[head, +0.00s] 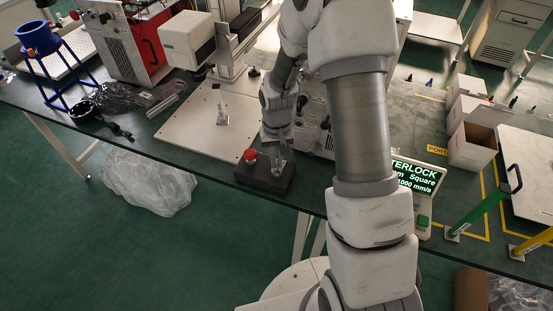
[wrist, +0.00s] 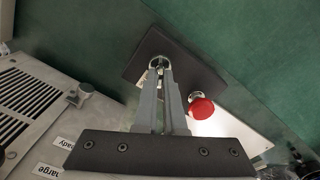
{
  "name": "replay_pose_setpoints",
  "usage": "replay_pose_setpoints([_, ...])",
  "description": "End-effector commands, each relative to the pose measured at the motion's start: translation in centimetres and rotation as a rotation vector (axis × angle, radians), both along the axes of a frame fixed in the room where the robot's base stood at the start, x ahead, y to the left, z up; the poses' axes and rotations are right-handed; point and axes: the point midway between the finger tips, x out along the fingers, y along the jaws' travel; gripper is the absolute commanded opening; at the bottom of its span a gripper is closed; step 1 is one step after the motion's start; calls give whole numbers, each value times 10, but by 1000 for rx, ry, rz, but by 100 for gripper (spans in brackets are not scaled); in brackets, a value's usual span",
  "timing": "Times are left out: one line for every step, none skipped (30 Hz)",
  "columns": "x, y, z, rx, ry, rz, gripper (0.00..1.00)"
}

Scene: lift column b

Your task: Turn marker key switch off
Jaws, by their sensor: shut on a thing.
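The marker key switch (wrist: 157,62) is a small metal key on a black control box, with a bright ring around its base. The black box (head: 250,176) sits at the front edge of the bench, and it also shows in the wrist view (wrist: 150,45). A red mushroom button (head: 250,155) stands on the same box, beside the key; it also shows in the wrist view (wrist: 201,106). My gripper (head: 279,170) is over the box, and in the wrist view its fingers (wrist: 160,70) are shut on the key. The fingertips hide most of the key, so its angle cannot be told.
A white machine plate (head: 190,125) lies behind the box. A lit display (head: 416,178) reading "INTERLOCK" stands to the right. The floor in front of the bench is open.

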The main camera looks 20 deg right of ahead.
Motion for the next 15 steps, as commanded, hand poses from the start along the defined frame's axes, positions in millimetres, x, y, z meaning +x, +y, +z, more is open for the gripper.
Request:
replay_pose_setpoints([0, 0, 0, 0, 0, 7, 0])
replay_pose_setpoints([0, 0, 0, 0, 0, 12, 0])
replay_pose_setpoints([0, 0, 0, 0, 0, 22, 0])
replay_pose_setpoints([0, 0, 0, 0, 0, 33, 0])
replay_pose_setpoints([0, 0, 0, 0, 0, 44, 0])
replay_pose_setpoints([0, 0, 0, 0, 0, 60, 0])
replay_pose_setpoints([0, 0, 0, 0, 0, 76, 0])
replay_pose_setpoints([0, 0, 0, 1, 0, 92, 0])
replay_pose_setpoints([0, 0, 0, 1, 0, 118, 0])
replay_pose_setpoints([0, 0, 0, 1, 0, 139, 0])
replay_pose_setpoints([0, 0, 0, 1, 0, 162, 0])
replay_pose_setpoints([0, 0, 0, 0, -1, 194, 0])
replay_pose_setpoints([0, 0, 0, 0, -1, 219, 0])
replay_pose_setpoints([0, 0, 0, 1, -1, 245, 0])
replay_pose_setpoints([0, 0, 0, 1, -1, 282, 0])
